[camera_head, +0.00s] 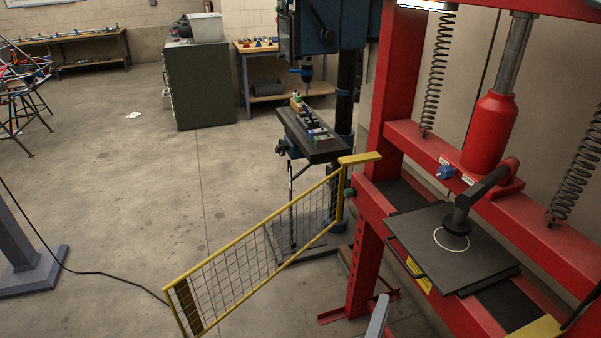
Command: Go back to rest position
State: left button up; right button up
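A light grey piece (378,318) juts up from the bottom edge, right of centre. It may be the tip of my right gripper. The rest is cut off by the frame, so I cannot tell whether it is open or shut. No held object shows at it. My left gripper is not in view.
A red press (375,265) with a dark plate (483,266) fills the right side. A yellow mesh guard (240,275) reaches out from it to the lower left. A drill press (313,140), a dark cabinet (200,85) and workbenches stand behind. The floor at left centre is clear.

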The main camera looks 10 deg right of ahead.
jog(key=shift+f, duration=0.1)
jog(key=w+a+f+n+t+y, duration=0.1)
jog(key=a+f+n+t+y, duration=0.1)
jog(key=a+f+n+y, duration=0.4)
jog(key=w+a+f+n+t+y, duration=0.2)
jog(key=f+n+y, duration=0.1)
jog(key=f+n, duration=0.6)
jog(key=s+a+f+n+g+y, duration=0.2)
jog(key=s+f+n+g+y, duration=0.15)
jog(key=f, duration=0.65)
jog(key=s+a+f+n+g+y, duration=0.1)
jog(key=s+f+n+g+y, duration=0.2)
jog(key=f, duration=0.7)
jog(key=s+d+f+n+g, duration=0.1)
jog(key=s+f+n+g, duration=0.1)
jog(key=s+f, duration=0.5)
jog(key=s+d+f+n+g+h, duration=0.1)
jog(key=s+f+g, duration=0.3)
jog(key=s+f, duration=0.4)
jog(key=s+d+f+n+g+h, duration=0.1)
jog(key=s+f, duration=0.6)
jog(key=s, duration=0.9)
jog(key=d+n+g, duration=0.1)
jog(key=d+g, duration=0.1)
jog(key=g, duration=0.1)
jog(key=shift+s+d+f+n, duration=0.15)
jog(key=shift+s+f+n, duration=0.1)
jog(key=shift+s+n, duration=0.1)
jog(key=shift+w+h, duration=0.15)
jog(key=shift+h, duration=0.1)
